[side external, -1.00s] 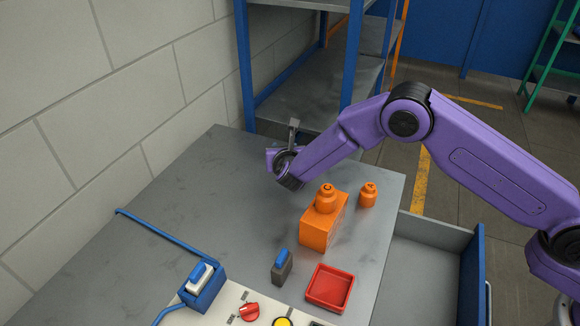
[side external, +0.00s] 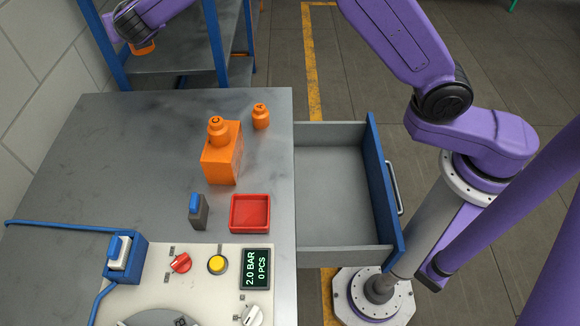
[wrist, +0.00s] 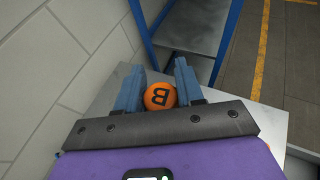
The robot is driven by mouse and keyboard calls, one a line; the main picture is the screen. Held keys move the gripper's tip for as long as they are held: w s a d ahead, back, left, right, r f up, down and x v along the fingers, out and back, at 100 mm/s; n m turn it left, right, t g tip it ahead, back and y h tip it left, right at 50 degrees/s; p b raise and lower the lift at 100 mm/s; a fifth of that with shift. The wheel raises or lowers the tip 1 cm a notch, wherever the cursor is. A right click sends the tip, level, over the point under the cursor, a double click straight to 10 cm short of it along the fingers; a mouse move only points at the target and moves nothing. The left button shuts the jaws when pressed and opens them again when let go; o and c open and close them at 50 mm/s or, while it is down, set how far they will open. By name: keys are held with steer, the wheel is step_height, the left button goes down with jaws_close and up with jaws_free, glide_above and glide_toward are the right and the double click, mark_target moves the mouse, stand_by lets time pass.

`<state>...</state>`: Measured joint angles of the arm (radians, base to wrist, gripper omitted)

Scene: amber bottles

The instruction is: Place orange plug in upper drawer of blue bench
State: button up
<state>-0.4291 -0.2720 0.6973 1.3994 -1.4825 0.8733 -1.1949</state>
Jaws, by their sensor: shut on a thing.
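My gripper (wrist: 158,78) is shut on an orange plug (wrist: 159,96) marked B, seen between its two blue fingers in the wrist view. The plug (side external: 142,47) also shows under my wrist at the top left of the side view, held above the far end of the bench. The grey-topped bench (side external: 75,160) has a pulled-out grey drawer (side external: 335,190) with a blue front (side external: 384,195) on its right side. The drawer looks empty. Only this drawer shows, so its level cannot be told.
An orange block (side external: 222,165) carries an orange plug (side external: 218,133) marked C. Another orange plug (side external: 261,116) marked A stands beside it. A red tray (side external: 250,213), a blue-topped grey block (side external: 198,212) and a control panel (side external: 205,290) are nearer. Blue shelving (side external: 180,60) stands behind.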

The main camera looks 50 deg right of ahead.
steer(key=s+d+m+h, duration=0.1)
steer(key=s+d+h, duration=0.1)
steer(key=s+d, duration=2.65)
glide_above(309, 172)
steer(key=s+d, duration=0.2)
step_height(309, 172, down, 32)
step_height(309, 172, down, 13)
steer(key=shift+s+d+r, duration=0.1)
steer(key=shift+s+d, duration=0.05)
steer(key=shift+w+a+f, duration=0.25)
steer(key=shift+w+a, duration=0.35)
steer(key=shift+w+a+f, duration=0.2)
steer(key=shift+w+a, duration=0.35)
steer(key=w+a, duration=0.3)
steer(key=shift+w+a, duration=0.2)
steer(key=shift+f, duration=0.6)
steer(key=shift+f, duration=0.1)
steer(key=o, duration=1.1)
steer(key=shift+c, duration=0.2)
